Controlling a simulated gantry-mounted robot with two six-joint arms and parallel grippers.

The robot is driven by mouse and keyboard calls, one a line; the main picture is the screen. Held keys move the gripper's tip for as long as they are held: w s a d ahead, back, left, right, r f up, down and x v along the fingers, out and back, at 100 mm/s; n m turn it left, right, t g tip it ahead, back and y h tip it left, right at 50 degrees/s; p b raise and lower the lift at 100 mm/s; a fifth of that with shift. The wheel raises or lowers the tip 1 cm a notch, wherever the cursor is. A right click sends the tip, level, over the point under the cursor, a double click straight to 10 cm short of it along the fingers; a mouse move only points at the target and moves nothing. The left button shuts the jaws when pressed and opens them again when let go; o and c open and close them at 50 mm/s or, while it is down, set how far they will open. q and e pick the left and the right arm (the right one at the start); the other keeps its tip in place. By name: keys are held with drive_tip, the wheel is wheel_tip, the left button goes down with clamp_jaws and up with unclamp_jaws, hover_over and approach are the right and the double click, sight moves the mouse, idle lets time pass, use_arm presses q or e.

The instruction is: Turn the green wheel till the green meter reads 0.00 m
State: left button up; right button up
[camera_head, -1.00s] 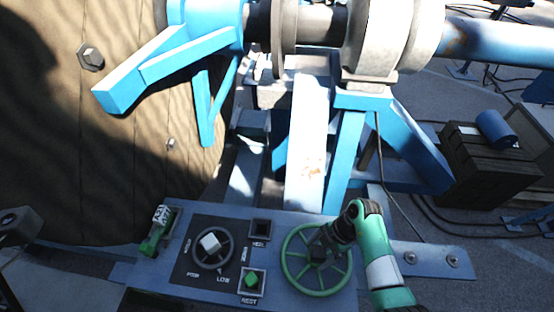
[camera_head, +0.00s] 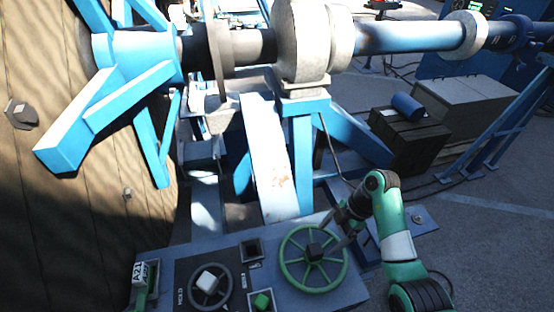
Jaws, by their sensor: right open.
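My right gripper (camera_head: 342,236) is open at the wheel's upper right rim, pointing down and left. It holds nothing; I cannot tell whether it touches the rim. My left gripper is not in view. A green-lit display (camera_head: 478,6) shows at the top right edge on a blue cabinet. It is too small and cut off to read, and I cannot tell whether it is the green meter.
A smaller dark dial with a pale knob (camera_head: 207,281) and a green button (camera_head: 262,300) sit left of the wheel. A green lever (camera_head: 142,292) is further left. The large wooden reel (camera_head: 70,220) fills the left. A dark crate (camera_head: 408,135) stands at the right.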

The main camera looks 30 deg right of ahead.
use_arm(q)
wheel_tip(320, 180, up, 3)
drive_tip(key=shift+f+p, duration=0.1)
drive_tip(key=shift+p, duration=0.75)
use_arm(e)
drive_tip(key=w+a+r+n+t+y, duration=0.1)
drive_tip(key=w+a+r+n+t, duration=0.1)
drive_tip(key=r, duration=0.5)
drive_tip(key=w+a+r+n+t+y, duration=0.2)
drive_tip(key=w+a+r+t, duration=0.2)
drive_tip(key=w+r, duration=0.3)
drive_tip(key=w+a+r+n+t+y, duration=0.1)
drive_tip(key=w+a+r+n+t, duration=0.1)
drive_tip(key=r, duration=0.6)
drive_tip(key=shift+w+a+t+y, duration=0.4)
drive_tip(key=shift+w+a+t, duration=0.25)
drive_tip(key=shift+w, duration=0.6)
